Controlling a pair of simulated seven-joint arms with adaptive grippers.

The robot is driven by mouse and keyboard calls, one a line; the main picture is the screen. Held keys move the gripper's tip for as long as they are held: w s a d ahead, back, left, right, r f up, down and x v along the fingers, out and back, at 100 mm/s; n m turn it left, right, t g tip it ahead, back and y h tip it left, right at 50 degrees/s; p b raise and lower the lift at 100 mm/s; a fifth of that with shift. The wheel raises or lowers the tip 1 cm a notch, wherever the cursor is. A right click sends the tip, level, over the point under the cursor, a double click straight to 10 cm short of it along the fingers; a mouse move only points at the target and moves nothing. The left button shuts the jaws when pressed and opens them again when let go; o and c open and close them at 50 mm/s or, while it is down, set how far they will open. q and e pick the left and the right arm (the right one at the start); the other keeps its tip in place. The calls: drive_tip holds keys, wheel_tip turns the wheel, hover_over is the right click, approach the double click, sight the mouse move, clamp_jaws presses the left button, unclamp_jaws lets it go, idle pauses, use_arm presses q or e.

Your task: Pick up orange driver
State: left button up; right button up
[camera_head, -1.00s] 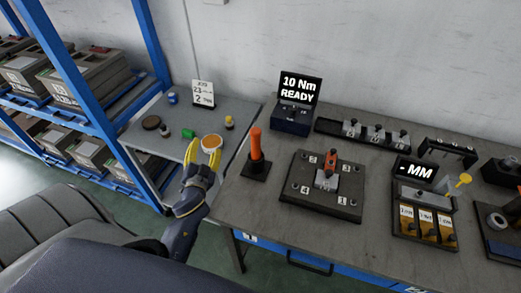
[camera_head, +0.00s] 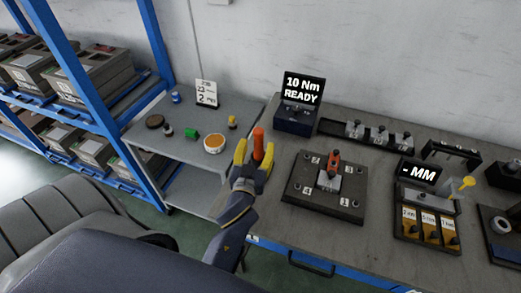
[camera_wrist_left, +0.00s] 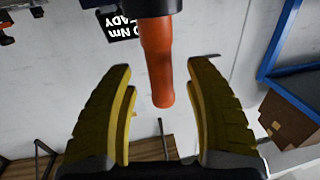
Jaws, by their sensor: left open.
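The orange driver (camera_head: 258,143) stands upright near the left edge of the workbench; its lower part and stand are hidden behind my gripper in the head view. My left gripper (camera_head: 254,156) is open, with its yellow fingers at the driver in the head view. In the left wrist view, the orange driver handle (camera_wrist_left: 157,62) shows between the two spread yellow fingers of the left gripper (camera_wrist_left: 163,100), with gaps on both sides. My right gripper is not in view.
A dark plate with numbered corners (camera_head: 302,199) lies just right of the driver. A "10 Nm READY" display (camera_head: 303,88) stands behind. A box with yellow slots (camera_head: 428,211) sits further right.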

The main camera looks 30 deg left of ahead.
use_arm(q)
drive_tip(key=shift+x, duration=1.35)
clamp_jaws()
